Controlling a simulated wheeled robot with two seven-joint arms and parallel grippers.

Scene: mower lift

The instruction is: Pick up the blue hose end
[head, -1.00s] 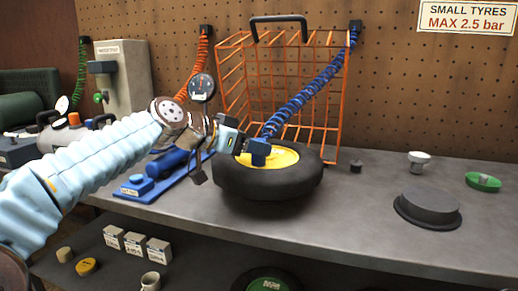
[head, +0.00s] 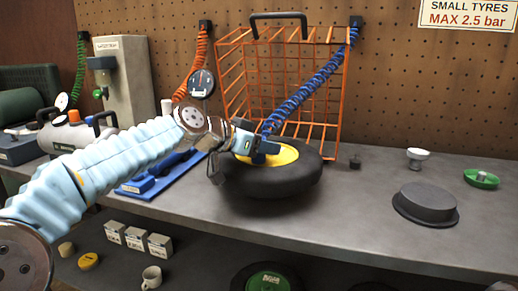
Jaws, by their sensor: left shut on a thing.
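The blue hose end (head: 266,147) is at the lower end of a coiled blue hose (head: 301,102) that runs up to a fitting on the pegboard. It is over the yellow hub of the black tyre (head: 270,181), which lies flat on the bench. My left gripper (head: 255,145) reaches in from the left and is shut on the blue hose end. Its fingertips are partly hidden by the gripper body, and I cannot tell whether the hose end touches the hub. My right gripper is not in view.
An orange wire cage (head: 330,125) stands behind the tyre. A blue tool (head: 160,173) lies to the left, under my arm. A dark round pan (head: 427,203) and a green dish (head: 482,178) sit at right. The bench front between tyre and pan is clear.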

